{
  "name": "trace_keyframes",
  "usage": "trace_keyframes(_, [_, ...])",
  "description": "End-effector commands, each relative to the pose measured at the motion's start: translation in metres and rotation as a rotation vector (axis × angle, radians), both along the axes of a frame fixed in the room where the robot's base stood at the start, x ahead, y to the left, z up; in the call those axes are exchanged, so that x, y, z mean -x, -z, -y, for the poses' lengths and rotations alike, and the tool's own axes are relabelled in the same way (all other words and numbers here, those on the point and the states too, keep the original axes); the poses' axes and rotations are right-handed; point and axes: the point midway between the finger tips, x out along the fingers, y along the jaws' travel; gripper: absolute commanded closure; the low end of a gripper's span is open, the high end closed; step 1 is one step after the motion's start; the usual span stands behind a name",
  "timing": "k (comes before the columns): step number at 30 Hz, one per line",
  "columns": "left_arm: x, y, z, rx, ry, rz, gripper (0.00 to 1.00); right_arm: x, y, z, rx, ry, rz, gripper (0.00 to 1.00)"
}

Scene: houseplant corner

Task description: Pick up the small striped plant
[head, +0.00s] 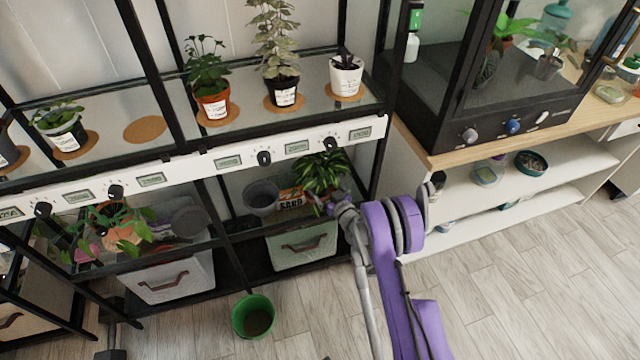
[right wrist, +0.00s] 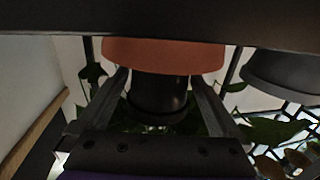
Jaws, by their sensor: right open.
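A small plant (head: 322,170) with long green leaves, which look striped, is on the lower shelf in the head view. Its pot is mostly hidden there by my right gripper (head: 326,205). In the right wrist view the right gripper (right wrist: 160,76) is open, with one finger on each side of a dark cylindrical pot (right wrist: 158,97). An orange-brown round piece (right wrist: 165,55) adjoins the pot. Green leaves show around them. I cannot tell whether the fingers touch the pot. My left gripper is not in view.
A grey pot (head: 262,196) and a soil bag (head: 291,199) stand beside the plant. The shelf with control panels (head: 228,162) is above. A light bin (head: 302,247) sits below, and a green bucket (head: 253,316) stands on the floor. Floor at the right is clear.

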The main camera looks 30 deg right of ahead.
Motion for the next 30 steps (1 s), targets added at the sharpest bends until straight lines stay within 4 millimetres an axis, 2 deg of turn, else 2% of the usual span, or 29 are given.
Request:
trace_keyframes(3, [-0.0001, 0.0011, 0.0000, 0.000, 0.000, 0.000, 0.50, -0.0110, 0.0007, 0.0002, -0.001, 0.000, 0.001, 0.00])
trace_keyframes(11, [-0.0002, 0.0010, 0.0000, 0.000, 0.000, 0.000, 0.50, -0.0129, 0.0001, 0.0003, 0.000, 0.000, 0.001, 0.02])
trace_keyframes(24, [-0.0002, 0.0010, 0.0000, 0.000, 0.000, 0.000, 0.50, -0.0126, 0.0001, 0.0003, 0.000, 0.000, 0.000, 0.81])
trace_keyframes(30, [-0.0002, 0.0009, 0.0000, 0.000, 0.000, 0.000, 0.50, -0.0126, -0.0003, 0.0003, 0.000, 0.000, 0.001, 0.82])
